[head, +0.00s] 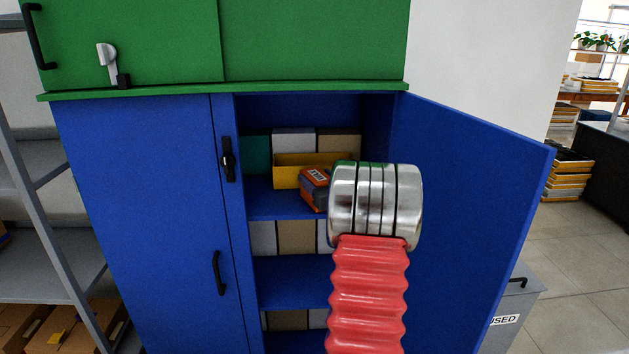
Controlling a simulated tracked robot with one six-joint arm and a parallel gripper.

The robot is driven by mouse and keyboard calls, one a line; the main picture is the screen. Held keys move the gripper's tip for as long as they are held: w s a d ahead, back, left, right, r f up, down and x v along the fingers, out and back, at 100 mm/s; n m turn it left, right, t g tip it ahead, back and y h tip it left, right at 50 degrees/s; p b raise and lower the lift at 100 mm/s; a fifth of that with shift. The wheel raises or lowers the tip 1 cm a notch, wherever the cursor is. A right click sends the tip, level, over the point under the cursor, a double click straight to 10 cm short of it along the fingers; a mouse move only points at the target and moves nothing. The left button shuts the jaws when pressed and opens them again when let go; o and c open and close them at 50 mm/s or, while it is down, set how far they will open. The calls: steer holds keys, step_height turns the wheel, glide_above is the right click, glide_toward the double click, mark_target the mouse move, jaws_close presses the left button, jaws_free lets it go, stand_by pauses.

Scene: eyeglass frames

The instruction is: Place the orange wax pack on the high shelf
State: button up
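An orange pack with a white label (315,187) and dark grey lower parts shows at the open blue cabinet, just left of my arm's metal wrist (375,205). It appears to be the wax pack. The wrist covers its right side. My gripper's fingers are hidden behind the wrist, so I cannot tell whether they hold the pack or whether it rests on the shelf. The upper blue shelf (272,207) lies behind and below the pack. A yellow open bin (290,172) stands on this shelf, behind the pack.
Teal, white and tan boxes (294,141) line the back of the upper shelf. A lower shelf (290,288) also holds boxes. The right blue door (470,200) is swung open; the left door (150,220) is shut. A green cabinet (310,40) sits above. Grey shelving stands left.

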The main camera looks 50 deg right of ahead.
steer(key=shift+o, duration=0.6)
steer(key=shift+r, duration=0.15)
steer(key=v, duration=1.2)
steer(key=shift+a, duration=0.1)
